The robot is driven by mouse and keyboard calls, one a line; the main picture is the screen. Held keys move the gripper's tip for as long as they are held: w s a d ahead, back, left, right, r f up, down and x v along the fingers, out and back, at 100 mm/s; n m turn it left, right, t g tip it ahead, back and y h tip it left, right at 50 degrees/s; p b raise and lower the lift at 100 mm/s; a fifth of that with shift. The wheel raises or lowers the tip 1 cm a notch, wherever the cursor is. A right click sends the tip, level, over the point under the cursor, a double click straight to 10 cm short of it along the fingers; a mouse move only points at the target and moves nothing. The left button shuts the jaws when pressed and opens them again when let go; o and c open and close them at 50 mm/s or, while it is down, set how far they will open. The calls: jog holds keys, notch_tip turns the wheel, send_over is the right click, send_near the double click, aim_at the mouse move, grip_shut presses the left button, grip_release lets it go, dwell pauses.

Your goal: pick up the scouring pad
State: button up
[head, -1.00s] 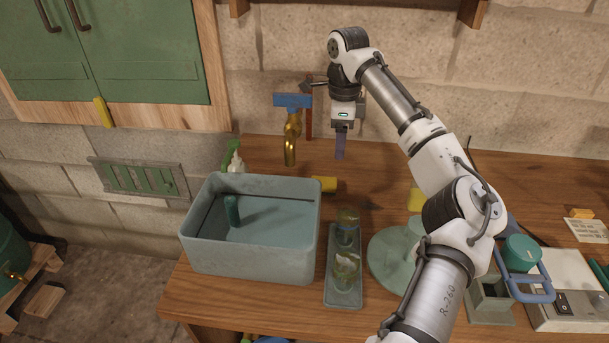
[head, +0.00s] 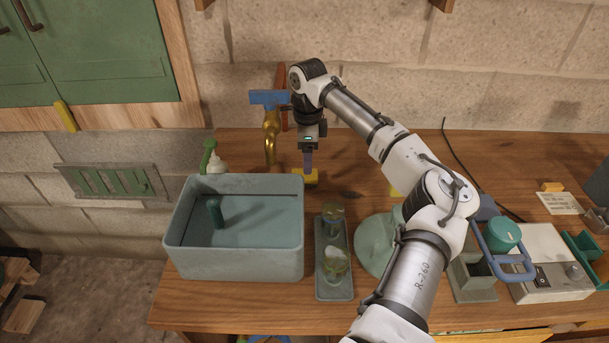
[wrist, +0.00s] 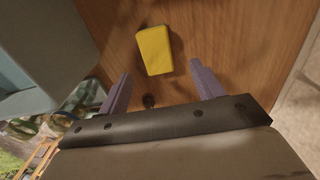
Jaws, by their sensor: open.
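The scouring pad is a small yellow block. In the head view the pad (head: 312,176) lies on the wooden counter behind the tray, just right of the grey basin, partly hidden by my gripper. In the wrist view the whole pad (wrist: 155,50) shows flat on the wood, a little beyond the fingertips and between their lines. My gripper (head: 308,166) points down above the pad; its purple fingers (wrist: 161,75) are apart in the wrist view with nothing between them. How high the tips are above the pad I cannot tell exactly.
The grey basin (head: 235,272) stands close on the left. A narrow tray (head: 334,288) with glass items is in front. A pale green round stand (head: 377,250) stands right of the tray.

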jog(key=shift+s+d+f+p, duration=0.1)
jog(key=shift+f+p, duration=0.45)
jog(key=shift+f, duration=0.7)
jog(key=shift+s+d+f+p, duration=0.1)
jog(key=shift+f+p, duration=0.45)
jog(key=shift+f, duration=0.7)
jog(key=c, duration=1.1)
jog(key=shift+o, duration=0.2)
jog(key=shift+r, duration=0.15)
notch_tip(320, 180, up, 18)
jog(key=b, duration=0.4)
jog(key=shift+b, duration=0.4)
